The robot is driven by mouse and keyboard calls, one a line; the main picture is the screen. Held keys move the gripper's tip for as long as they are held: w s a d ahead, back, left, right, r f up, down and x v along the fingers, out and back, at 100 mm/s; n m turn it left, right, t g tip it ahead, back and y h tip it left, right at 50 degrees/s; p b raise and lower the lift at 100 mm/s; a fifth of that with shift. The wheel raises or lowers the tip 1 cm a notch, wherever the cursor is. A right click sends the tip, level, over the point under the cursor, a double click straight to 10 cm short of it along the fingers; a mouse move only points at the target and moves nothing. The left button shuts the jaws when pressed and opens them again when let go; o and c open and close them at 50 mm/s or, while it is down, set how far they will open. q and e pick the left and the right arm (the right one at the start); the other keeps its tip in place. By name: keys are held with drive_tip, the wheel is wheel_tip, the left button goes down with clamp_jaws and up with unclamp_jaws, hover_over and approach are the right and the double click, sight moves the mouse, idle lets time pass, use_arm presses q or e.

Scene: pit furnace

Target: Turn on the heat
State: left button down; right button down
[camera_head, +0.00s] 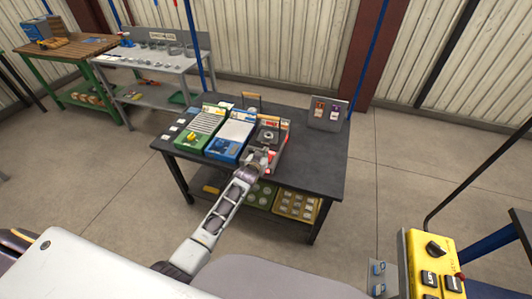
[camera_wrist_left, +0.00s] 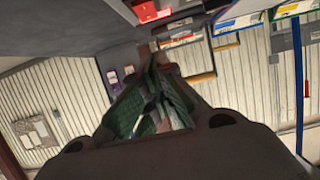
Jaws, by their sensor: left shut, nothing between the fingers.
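A yellow control box (camera_head: 425,268) stands at the lower right of the head view, with a black rotary knob (camera_head: 434,247) and dark push buttons (camera_head: 429,278); their labels are too small to read. A red-trimmed grey unit (camera_head: 284,135) lies on the dark table. My left gripper (camera_head: 264,155) is over the front part of this unit, shut and empty; I cannot tell whether it touches it. In the left wrist view the closed fingers (camera_wrist_left: 156,58) point toward red and white parts (camera_wrist_left: 152,10). My right gripper is out of view.
The dark table (camera_head: 325,168) also holds a green unit (camera_head: 193,138), a blue unit (camera_head: 223,153) and an upright grey board (camera_head: 328,112). Trays (camera_head: 297,203) sit on its lower shelf. Workbenches stand at the back left.

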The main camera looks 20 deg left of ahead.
use_arm(q)
drive_tip(key=f+v, duration=0.1)
drive_tip(key=v, duration=0.6)
drive_tip(key=shift+s+f, duration=0.25)
drive_tip(key=shift+s, duration=0.45)
drive_tip(key=shift+r+m, duration=0.1)
drive_tip(key=shift+m, duration=0.2)
drive_tip(key=s+f+g, duration=0.2)
drive_tip(key=s+f, duration=0.4)
drive_tip(key=f, duration=0.5)
drive_tip(key=s+a+f+m+g, duration=0.1)
drive_tip(key=s+f+g, duration=0.1)
drive_tip(key=s+f, duration=0.65)
drive_tip(key=s+f+g, duration=0.2)
drive_tip(key=s+f, duration=0.1)
drive_tip(key=f, duration=1)
drive_tip(key=s+a+f+g, duration=0.1)
drive_tip(key=s+f, duration=0.4)
drive_tip(key=s, duration=0.7)
drive_tip(key=s+a+f+g, duration=0.1)
drive_tip(key=s+f+g, duration=0.2)
drive_tip(key=s, duration=1)
drive_tip(key=s+a+f+g, duration=0.1)
drive_tip(key=s+f+g, duration=0.1)
drive_tip(key=s+f, duration=0.6)
drive_tip(key=s, duration=0.5)
drive_tip(key=shift+a+f+g, duration=0.2)
drive_tip(key=shift+g, duration=0.2)
